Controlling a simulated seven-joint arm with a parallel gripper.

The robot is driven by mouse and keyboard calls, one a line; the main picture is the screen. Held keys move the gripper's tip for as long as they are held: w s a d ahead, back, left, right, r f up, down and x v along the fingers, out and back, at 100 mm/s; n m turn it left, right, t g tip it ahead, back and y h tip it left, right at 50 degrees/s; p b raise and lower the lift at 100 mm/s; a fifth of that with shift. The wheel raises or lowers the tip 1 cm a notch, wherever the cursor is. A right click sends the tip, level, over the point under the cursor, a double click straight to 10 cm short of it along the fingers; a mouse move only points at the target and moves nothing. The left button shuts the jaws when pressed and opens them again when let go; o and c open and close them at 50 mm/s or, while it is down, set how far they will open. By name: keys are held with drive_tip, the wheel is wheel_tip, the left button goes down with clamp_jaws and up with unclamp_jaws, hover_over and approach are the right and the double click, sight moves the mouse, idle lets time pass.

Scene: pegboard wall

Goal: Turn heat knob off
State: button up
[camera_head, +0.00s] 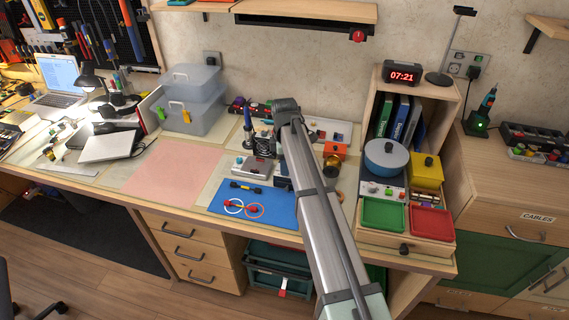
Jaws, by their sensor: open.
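My arm reaches from the bottom right to the workbench, and its end folds down at the middle. My gripper (283,183) is small and partly hidden by my own arm, above the back edge of the blue mat. It is open, and I see nothing between its fingers. A grey soldering-station-like box (252,168) with small controls stands just left of it. A blue pot (386,158) sits to the right on a unit whose front control panel (383,190) has small knobs. I cannot tell which knob is the heat knob or how it is turned.
A blue mat (270,211) with rings lies in front of my gripper. An orange box (335,150) stands to its right. Green (383,228) and red (431,234) trays sit at the right. A pink mat (170,174) at the left is clear.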

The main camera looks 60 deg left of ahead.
wheel_tip(320, 180, up, 13)
drive_tip(key=shift+r, duration=0.2)
idle(0.3)
idle(0.4)
